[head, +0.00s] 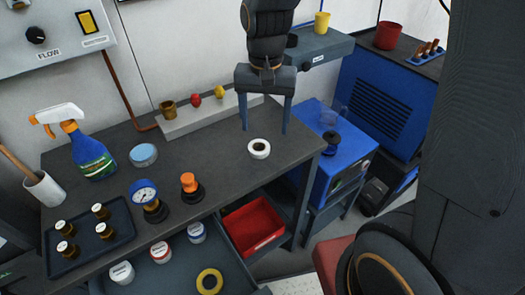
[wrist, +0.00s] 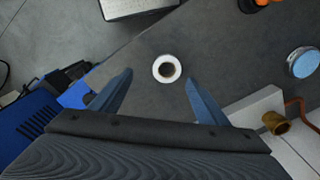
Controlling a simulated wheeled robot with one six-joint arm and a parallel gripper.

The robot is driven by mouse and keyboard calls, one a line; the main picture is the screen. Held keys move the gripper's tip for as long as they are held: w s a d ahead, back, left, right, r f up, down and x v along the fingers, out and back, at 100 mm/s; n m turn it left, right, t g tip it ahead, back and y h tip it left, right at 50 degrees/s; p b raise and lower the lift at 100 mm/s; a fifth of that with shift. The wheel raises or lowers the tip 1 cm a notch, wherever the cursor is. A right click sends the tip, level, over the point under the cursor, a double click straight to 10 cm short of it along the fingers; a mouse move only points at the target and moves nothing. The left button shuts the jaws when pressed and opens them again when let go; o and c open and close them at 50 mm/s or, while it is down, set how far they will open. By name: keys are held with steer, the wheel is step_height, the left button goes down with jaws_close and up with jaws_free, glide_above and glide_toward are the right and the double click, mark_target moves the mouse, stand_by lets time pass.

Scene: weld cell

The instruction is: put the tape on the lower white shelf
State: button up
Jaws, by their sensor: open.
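A white roll of tape (head: 259,148) with a dark centre lies flat on the dark workbench, near its right end. It also shows in the wrist view (wrist: 166,68), by itself, between and slightly beyond the fingertips. My gripper (head: 265,130) points down with its two blue fingers apart and nothing between them. In the wrist view my gripper (wrist: 158,78) appears above the bench; its exact height is hard to tell. A low white shelf (head: 180,127) runs along the back of the bench; it also shows in the wrist view (wrist: 250,108).
A brass cup (head: 169,108), a red piece (head: 195,100) and a yellow piece (head: 219,92) stand on the white shelf. A pressure gauge (head: 145,192), orange-topped item (head: 189,187) and blue tin (head: 143,155) stand left. The open drawer holds a yellow ring (head: 209,281).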

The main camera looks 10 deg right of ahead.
mark_target(259, 151)
steer(key=shift+m, duration=0.3)
steer(key=shift+w+a+f+p, duration=0.2)
steer(key=shift+f+p, duration=0.05)
steer(key=shift+f, duration=1.1)
steer(key=shift+w+a+f+p, duration=0.2)
steer(key=shift+a+f+p, duration=0.1)
steer(key=shift+f, duration=1.1)
steer(key=shift+w+a+f+p, duration=0.15)
steer(key=shift+w+f+p, duration=0.1)
steer(key=shift+f, duration=1.1)
steer(key=shift+c, duration=0.5)
steer(key=c, duration=1.1)
steer(key=shift+r, duration=0.2)
